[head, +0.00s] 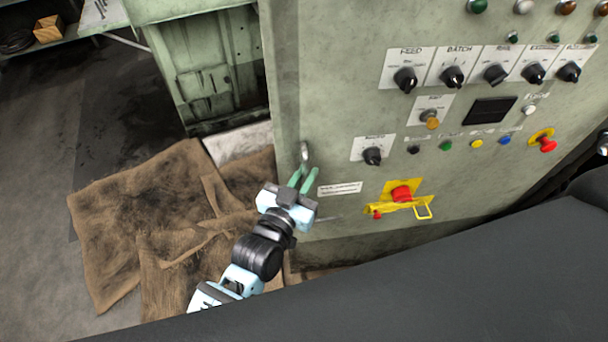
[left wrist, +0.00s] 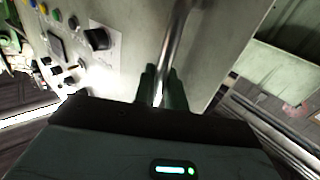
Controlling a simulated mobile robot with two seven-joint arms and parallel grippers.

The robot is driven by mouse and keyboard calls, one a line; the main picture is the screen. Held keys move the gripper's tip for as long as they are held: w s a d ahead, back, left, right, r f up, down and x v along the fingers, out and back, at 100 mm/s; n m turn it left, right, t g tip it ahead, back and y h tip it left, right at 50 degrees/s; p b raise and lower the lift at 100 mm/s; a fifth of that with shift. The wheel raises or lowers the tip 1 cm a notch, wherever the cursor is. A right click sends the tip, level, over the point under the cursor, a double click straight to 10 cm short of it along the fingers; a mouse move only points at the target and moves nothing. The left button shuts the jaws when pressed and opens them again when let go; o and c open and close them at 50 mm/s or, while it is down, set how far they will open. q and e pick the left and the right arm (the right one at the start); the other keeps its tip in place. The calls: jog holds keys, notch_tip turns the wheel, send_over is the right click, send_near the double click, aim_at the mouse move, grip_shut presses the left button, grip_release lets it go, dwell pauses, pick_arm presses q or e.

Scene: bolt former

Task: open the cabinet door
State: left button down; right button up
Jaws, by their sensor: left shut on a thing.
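The grey-green cabinet door (head: 330,110) carries a panel of knobs, buttons and labels. A metal handle (head: 304,152) stands out near the door's left edge; the handle also shows in the left wrist view (left wrist: 177,42). My left gripper (head: 302,178) is at the handle with its green fingers pointing up at it. In the left wrist view the gripper fingers (left wrist: 161,88) lie on both sides of the handle bar, shut on it. The lower end of the handle is hidden between the fingers. My right gripper is not in view.
Brown sacking (head: 140,215) lies on the floor at the left, below the cabinet's edge. A yellow bracket with a red switch (head: 402,195) sticks out right of the handle. A shelf with a small wooden box (head: 48,29) is at the upper left.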

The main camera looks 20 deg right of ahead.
pick_arm(q)
jog(key=shift+s+d+r, duration=0.1)
jog(key=shift+s+d, duration=0.1)
jog(key=shift+s, duration=0.15)
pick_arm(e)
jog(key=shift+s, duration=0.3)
pick_arm(q)
jog(key=c, duration=1.6)
grip_release()
jog(key=shift+d, duration=0.1)
jog(key=shift+o, duration=0.2)
jog(key=v, duration=0.7)
jog(key=shift+s+a, duration=0.25)
jog(key=shift+a, duration=0.1)
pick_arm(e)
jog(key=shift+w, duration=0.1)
